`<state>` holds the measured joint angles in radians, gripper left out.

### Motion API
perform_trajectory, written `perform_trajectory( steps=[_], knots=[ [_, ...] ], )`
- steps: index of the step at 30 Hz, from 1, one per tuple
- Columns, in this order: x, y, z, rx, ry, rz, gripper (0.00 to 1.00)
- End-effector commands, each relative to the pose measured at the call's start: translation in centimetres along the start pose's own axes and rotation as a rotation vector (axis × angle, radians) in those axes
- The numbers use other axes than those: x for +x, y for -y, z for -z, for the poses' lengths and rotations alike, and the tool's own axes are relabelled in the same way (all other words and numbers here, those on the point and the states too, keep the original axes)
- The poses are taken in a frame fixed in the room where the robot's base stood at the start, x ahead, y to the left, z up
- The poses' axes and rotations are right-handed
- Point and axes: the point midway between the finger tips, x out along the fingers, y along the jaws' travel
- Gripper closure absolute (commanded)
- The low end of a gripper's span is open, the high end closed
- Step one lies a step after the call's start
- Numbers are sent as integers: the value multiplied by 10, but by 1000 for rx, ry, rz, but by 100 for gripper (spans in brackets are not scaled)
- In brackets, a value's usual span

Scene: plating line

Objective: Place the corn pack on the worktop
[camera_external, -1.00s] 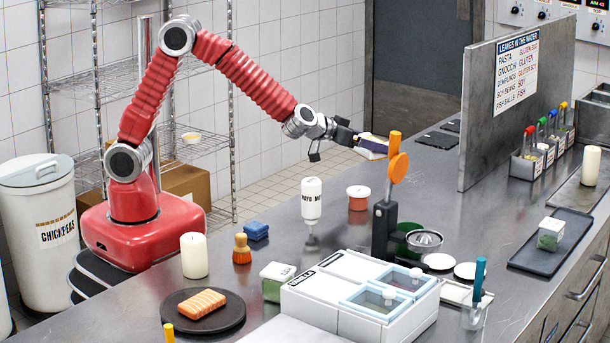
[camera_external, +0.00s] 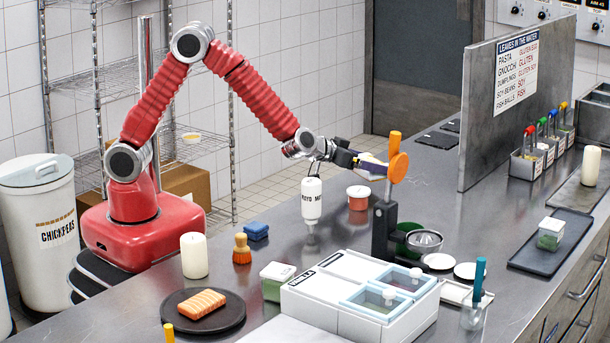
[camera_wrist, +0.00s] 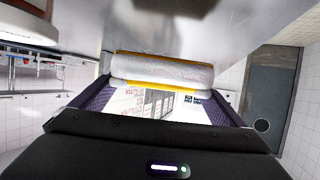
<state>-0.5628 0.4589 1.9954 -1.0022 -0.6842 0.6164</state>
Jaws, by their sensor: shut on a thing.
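My gripper (camera_external: 372,166) is shut on the corn pack (camera_external: 371,158), which is mostly hidden behind a finger in the external view. In the wrist view the pack (camera_wrist: 165,72) is a pale, yellow-edged block lying across between the two dark fingers of my gripper (camera_wrist: 160,85). The pack is held above the steel worktop (camera_external: 455,222), beside the orange disc of an upright tool. I cannot tell from this angle whether the pack touches that tool.
The dark stand with the orange disc (camera_external: 398,167) is close to my gripper. A white squeeze bottle (camera_external: 312,203) and an orange-white tub (camera_external: 358,197) stand below and nearby. A white topping box (camera_external: 345,300) is in front. The steel partition (camera_external: 515,110) stands to the right.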

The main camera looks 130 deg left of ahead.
Motion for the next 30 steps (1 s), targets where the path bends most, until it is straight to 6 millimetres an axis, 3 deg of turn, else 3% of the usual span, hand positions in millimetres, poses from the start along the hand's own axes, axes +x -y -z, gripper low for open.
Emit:
perform_trajectory(
  steps=[6,15,27,28,30],
  knots=[
    [1,0,-2,1,-1,0,38],
    [13,0,-32,1,-1,0,38],
    [15,0,-35,1,-1,-1,38],
    [15,0,-36,1,0,-1,6],
    [15,0,-36,1,0,-1,1]
  ],
)
